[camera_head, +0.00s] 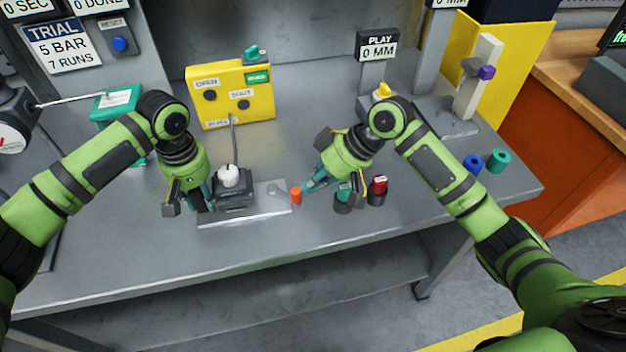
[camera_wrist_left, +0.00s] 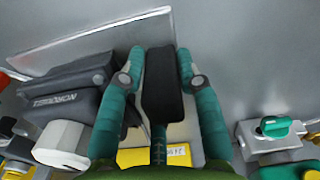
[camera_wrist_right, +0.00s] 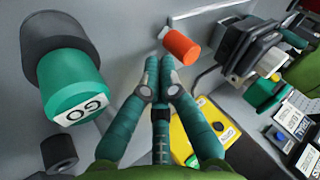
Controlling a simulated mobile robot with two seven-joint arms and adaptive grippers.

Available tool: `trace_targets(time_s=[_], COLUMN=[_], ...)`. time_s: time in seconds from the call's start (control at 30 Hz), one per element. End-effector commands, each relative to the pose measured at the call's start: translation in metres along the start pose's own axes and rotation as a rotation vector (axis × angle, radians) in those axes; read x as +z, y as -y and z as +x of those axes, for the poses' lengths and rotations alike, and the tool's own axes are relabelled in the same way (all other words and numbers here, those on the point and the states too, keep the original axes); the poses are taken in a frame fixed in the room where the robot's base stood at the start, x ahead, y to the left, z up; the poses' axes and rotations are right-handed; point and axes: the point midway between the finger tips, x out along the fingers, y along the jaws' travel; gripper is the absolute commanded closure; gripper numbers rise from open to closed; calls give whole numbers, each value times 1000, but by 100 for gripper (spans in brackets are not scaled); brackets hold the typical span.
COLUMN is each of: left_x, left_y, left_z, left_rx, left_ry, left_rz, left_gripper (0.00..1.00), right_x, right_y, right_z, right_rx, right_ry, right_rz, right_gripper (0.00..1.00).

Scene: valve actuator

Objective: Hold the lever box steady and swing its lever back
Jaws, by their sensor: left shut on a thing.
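The lever box (camera_head: 233,192), dark grey with a white round knob on top (camera_head: 228,175), sits on a pale plate on the bench; it also shows in the left wrist view (camera_wrist_left: 70,95). Its lever ends in an orange grip (camera_head: 296,196), right of the box. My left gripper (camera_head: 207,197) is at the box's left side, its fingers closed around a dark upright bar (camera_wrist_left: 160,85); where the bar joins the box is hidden. My right gripper (camera_head: 308,188) has its fingertips together, empty, just right of the orange grip (camera_wrist_right: 180,46) and apart from it.
A green GO button (camera_head: 344,194) and a red button (camera_head: 379,185) stand under and beside my right gripper. A yellow panel (camera_head: 230,95) stands behind the box. The bench front is clear.

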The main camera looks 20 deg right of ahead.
Motion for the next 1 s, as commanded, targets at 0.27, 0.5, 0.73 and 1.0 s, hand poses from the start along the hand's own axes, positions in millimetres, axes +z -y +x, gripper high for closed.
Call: trace_targets(time_s=[0.27, 0.5, 0.73, 1.0], left_x=[1, 1, 1, 1], left_y=[0, 0, 0, 0], left_z=[1, 1, 1, 1], left_rx=[-3, -3, -2, -2], left_ry=[3, 3, 3, 3], left_rz=[3, 2, 2, 2], left_gripper=[100, 100, 100, 100], right_x=[4, 6, 10, 17], right_y=[4, 8, 17, 33], right_z=[1, 2, 4, 9], right_rx=[22, 42, 78, 157], right_ry=[-20, -42, -81, -162], right_rz=[39, 80, 150, 303], right_gripper=[100, 100, 100, 100])
